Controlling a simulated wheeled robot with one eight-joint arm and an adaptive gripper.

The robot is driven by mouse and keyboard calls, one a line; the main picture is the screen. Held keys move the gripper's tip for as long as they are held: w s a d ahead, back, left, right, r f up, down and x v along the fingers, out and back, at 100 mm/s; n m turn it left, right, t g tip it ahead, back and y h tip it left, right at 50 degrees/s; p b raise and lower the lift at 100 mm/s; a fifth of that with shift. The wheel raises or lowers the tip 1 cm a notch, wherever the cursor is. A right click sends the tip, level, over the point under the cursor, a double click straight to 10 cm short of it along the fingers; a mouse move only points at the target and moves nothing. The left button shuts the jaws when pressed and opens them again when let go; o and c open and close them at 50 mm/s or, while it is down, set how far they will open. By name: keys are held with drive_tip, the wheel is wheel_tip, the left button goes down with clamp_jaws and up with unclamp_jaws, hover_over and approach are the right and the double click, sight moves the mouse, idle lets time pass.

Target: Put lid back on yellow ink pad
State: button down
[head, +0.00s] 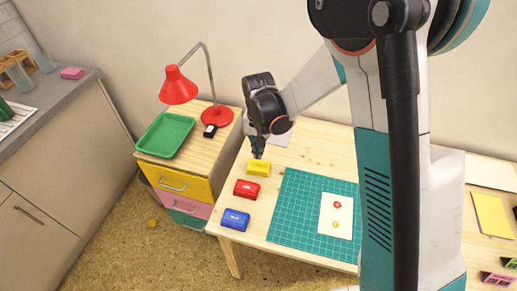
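The yellow ink pad (259,169) lies near the left edge of the wooden table, behind a red ink pad (247,189) and a blue ink pad (236,220). My gripper (258,155) points down right above the yellow pad, its fingertips at or just over its back top edge. The fingers look close together, but at this size I cannot tell whether they hold anything. I also cannot tell the yellow lid apart from the pad body, or whether the two are joined.
Left of the table stands a drawer unit with a green tray (165,135) and red lamp (178,86). A yellow sheet (491,214) lies at right. My arm hides part of the table.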

sight(258, 165)
drive_tip(key=shift+f, duration=0.2)
drive_tip(key=shift+f+b, duration=0.35)
drive_tip(key=shift+b, duration=0.1)
drive_tip(key=shift+f+b, duration=2.05)
drive_tip(key=shift+f, duration=0.6)
drive_tip(key=shift+r, duration=0.1)
drive_tip(key=shift+r+p, duration=2.15)
drive_tip(key=shift+r, duration=1.3)
